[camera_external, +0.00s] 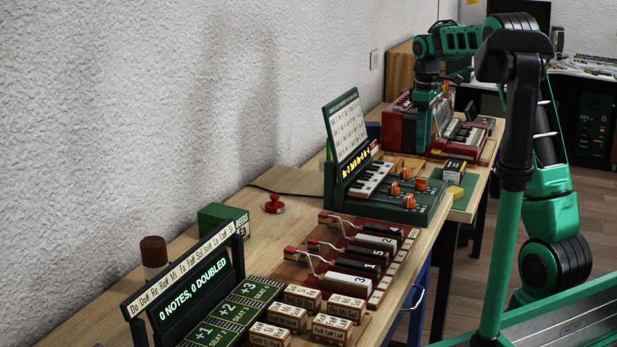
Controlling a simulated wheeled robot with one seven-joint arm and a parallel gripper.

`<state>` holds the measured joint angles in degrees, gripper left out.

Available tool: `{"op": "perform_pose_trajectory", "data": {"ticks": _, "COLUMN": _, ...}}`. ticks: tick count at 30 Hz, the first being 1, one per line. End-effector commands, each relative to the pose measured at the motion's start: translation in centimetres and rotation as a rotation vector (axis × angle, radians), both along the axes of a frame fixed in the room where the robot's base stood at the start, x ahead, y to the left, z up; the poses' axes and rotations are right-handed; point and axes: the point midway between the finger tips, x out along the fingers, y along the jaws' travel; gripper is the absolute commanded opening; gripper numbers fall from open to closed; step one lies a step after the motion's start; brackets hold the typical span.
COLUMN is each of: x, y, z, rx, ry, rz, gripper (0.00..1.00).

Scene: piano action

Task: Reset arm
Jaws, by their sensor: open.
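My arm reaches in from the right and bends down over the far part of the bench. My gripper (426,122) points down there, small in view, beside the red keyboard unit (460,138). I see no object held in it. The jaws are open, but the fingertips are partly lost against the unit, and I cannot tell whether they touch it.
The wooden bench (290,183) runs along the wall. A green keyboard console (426,204) with orange knobs, a rack of numbered levers (350,262), labelled blocks (303,297), a green box (222,219) and a red stamp-like knob (274,204) stand on it. Floor shows at right.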

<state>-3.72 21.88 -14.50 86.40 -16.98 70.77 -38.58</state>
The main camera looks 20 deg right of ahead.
Motion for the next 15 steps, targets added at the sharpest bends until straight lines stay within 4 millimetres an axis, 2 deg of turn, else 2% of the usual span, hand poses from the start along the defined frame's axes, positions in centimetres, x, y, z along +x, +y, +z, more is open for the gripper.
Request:
{"op": "perform_pose_trajectory", "data": {"ticks": 11, "x": -0.1, "y": 0.0, "z": 0.0, "rx": 0.001, "ry": -0.001, "rz": -0.003, "gripper": 0.43}}
{"op": "perform_pose_trajectory", "data": {"ticks": 15, "x": -1.8, "y": -0.9, "z": 0.6, "rx": 0.006, "ry": -0.004, "rz": -0.064, "gripper": 0.43}}
